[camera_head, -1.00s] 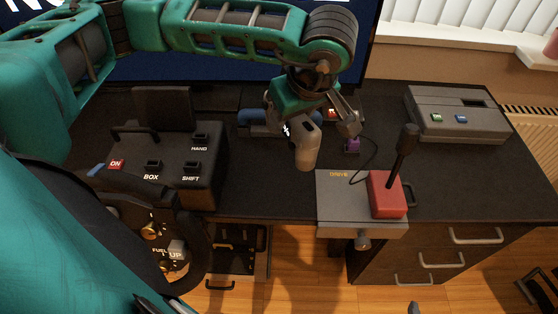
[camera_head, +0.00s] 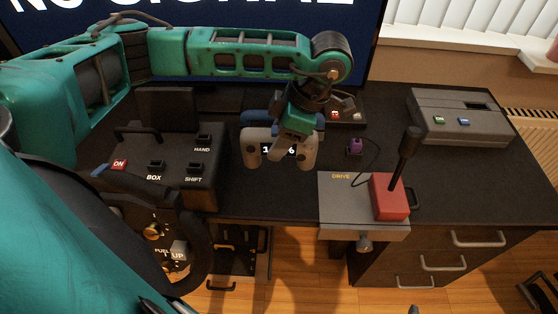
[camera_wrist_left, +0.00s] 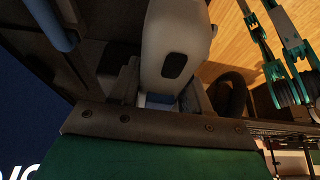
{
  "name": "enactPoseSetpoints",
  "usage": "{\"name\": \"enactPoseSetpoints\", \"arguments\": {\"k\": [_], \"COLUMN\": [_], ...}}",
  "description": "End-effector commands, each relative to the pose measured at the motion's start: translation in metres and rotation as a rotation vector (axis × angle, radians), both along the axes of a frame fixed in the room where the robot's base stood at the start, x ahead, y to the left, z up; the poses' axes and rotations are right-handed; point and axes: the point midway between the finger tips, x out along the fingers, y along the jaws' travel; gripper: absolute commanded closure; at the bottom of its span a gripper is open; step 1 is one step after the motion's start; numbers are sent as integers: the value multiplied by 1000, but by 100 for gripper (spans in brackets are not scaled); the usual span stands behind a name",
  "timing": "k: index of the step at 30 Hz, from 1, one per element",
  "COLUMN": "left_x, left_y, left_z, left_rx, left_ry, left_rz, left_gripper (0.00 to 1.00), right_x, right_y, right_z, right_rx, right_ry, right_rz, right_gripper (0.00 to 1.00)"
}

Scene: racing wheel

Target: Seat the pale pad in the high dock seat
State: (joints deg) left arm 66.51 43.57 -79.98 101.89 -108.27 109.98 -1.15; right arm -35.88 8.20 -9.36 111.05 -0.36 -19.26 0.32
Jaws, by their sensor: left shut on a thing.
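The pale pad (camera_head: 252,148) is a whitish two-handled game controller with a dark display showing digits. My left gripper (camera_head: 291,141) comes down over its middle from above and is shut on it. It is above the desk, its grips pointing down towards the front; the gap to the desk is hard to judge. In the left wrist view the pale pad (camera_wrist_left: 176,42) shows close up, between the fingers. A blue object (camera_head: 256,117) lies just behind the pad, partly hidden. A small dark unit (camera_head: 347,112) with a red button stands behind my wrist; I cannot clearly make out the high dock seat.
A black box (camera_head: 180,140) with labelled switches stands at left. A grey drive plate (camera_head: 345,190) with a red-based lever (camera_head: 389,195) is at the front right. A grey console (camera_head: 460,117) stands far right. A purple plug (camera_head: 355,147) with a cable lies right of the pad.

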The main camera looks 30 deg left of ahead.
Motion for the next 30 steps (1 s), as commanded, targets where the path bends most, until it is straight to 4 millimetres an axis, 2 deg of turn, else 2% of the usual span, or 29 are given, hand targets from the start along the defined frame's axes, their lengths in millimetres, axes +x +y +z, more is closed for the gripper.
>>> {"name": "enactPoseSetpoints", "arguments": {"k": [3,6,14,21,30], "left_x": [-1,-1,0,0,0], "left_y": [0,0,0,0,0], "left_z": [-30,-47,-67,-100,-103], "left_rx": [1,0,0,0,-1], "left_ry": [5,2,1,2,-1], "left_rz": [-1,-2,-2,-2,-2], "left_gripper": [93,93,93,93,93], "right_x": [0,0,1,1,1], "right_y": [0,0,0,0,0], "right_z": [0,-1,-1,-3,-4], "right_rx": [0,0,1,0,0], "right_ry": [-1,-1,-3,-4,-4], "right_rz": [0,0,0,-1,-1], "right_gripper": [5,5,5,5,5]}}
